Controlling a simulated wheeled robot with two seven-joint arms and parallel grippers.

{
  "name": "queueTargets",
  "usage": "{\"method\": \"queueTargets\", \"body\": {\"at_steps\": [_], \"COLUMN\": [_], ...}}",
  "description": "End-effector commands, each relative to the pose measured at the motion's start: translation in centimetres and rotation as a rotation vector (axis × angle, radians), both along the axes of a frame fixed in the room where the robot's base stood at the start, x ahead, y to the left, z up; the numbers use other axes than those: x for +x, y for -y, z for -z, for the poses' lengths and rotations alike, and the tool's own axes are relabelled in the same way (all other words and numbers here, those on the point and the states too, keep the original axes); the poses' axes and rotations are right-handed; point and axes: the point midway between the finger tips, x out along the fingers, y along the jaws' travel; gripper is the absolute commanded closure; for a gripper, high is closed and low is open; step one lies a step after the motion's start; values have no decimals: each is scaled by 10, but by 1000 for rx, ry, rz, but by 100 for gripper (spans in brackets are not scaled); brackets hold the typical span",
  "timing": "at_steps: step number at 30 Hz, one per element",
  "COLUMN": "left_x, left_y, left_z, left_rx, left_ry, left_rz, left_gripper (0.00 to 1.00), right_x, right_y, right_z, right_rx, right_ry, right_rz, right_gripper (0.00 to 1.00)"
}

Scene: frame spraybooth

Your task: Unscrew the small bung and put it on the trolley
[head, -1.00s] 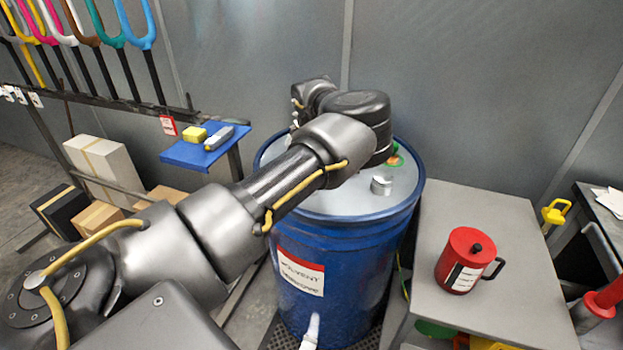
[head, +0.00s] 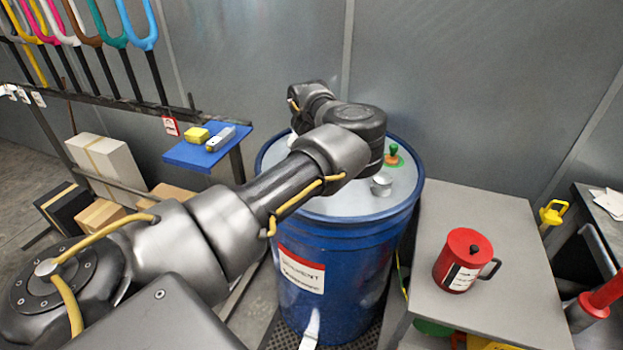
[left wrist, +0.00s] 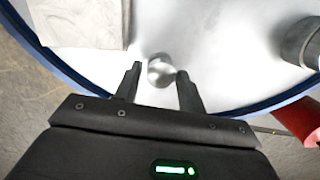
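A blue solvent drum (head: 345,270) stands in the middle of the head view. In the left wrist view, a small round metal bung (left wrist: 161,70) sits on its pale lid. My left gripper (left wrist: 160,85) is open, with one finger on either side of the bung and visible gaps to it. My arm hides this gripper and that spot in the head view. A short silver fitting (head: 382,186) and a green knob on an orange base (head: 392,153) show on the lid's right side. A grey-topped trolley (head: 500,220) stands right of the drum. My right gripper is out of view.
A red can (head: 462,260) stands on the trolley; the top around it is mostly clear. A blue shelf (head: 190,155) with small items is at left.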

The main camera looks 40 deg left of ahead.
Motion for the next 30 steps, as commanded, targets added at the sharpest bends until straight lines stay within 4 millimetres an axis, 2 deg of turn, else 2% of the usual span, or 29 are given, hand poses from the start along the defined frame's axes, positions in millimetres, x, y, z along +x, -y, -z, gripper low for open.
{"method": "queueTargets", "body": {"at_steps": [1,6,12,18,20,28,30], "left_x": [-1,0,0,1,1,2,2], "left_y": [-1,-1,-1,-2,-2,-1,-1], "left_z": [-3,-2,-2,-4,-3,0,0], "left_rx": [0,0,-1,-1,-1,-1,-1], "left_ry": [-2,-2,-1,-3,-2,-1,-1], "left_rz": [63,238,297,574,620,661,660], "left_gripper": [60,60,60,60,60,60,66], "right_x": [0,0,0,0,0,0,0], "right_y": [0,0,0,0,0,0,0], "right_z": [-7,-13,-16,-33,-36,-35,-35], "right_rx": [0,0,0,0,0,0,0], "right_ry": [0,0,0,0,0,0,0], "right_rz": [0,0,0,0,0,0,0], "right_gripper": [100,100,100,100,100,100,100]}}
